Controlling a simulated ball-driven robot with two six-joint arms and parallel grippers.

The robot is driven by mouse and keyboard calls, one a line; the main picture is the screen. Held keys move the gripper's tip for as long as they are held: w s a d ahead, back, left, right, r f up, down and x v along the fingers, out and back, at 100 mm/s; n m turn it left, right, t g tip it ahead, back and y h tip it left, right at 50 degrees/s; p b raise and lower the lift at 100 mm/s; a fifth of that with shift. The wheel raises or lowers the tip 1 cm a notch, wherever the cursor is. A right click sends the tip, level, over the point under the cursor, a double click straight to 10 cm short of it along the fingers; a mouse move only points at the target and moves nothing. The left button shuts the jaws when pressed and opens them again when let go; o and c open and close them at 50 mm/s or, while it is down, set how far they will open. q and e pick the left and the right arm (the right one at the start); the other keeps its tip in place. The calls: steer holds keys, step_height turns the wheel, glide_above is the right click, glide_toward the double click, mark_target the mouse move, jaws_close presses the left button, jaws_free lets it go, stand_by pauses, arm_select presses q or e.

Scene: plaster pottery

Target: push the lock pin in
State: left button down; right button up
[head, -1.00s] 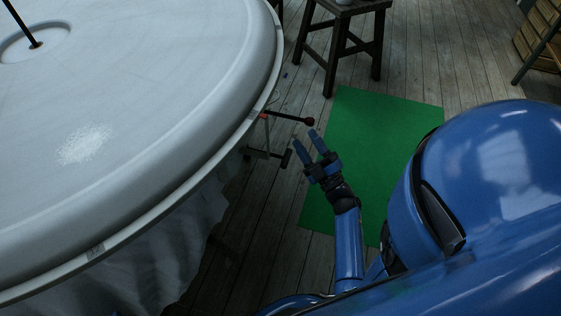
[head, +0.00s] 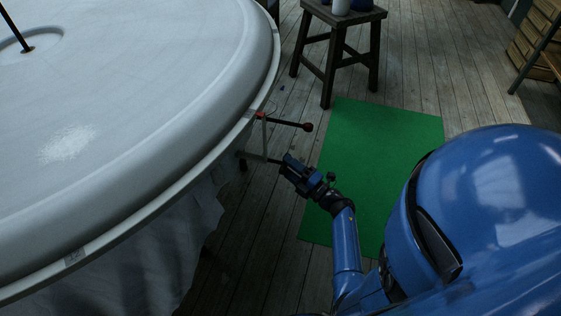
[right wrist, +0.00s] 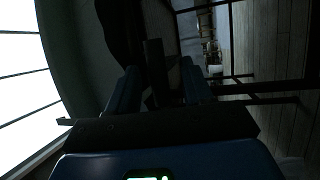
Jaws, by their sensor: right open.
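Two rods stick out from the rim of the big round white plaster piece (head: 190,130) in the head view. The upper is a black rod with a dark red knob (head: 307,127) on a red mount. Below it is a dark T-handled rod (head: 256,157), its crossbar now hidden by my right gripper. I cannot tell which is the lock pin. My right gripper (head: 287,160) is open at the lower rod's outer end; contact is unclear. In the right wrist view, a dark bar (right wrist: 154,68) shows between the spread fingers (right wrist: 158,82). My left gripper is not in view.
A green mat (head: 385,150) lies on the plank floor right of the rods. A dark wooden stool (head: 335,45) with pots stands at the back. White cloth (head: 150,260) hangs below the rim. A wooden rack (head: 535,45) is at the far right.

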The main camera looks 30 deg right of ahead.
steer(key=shift+x, duration=1.75)
jaws_close()
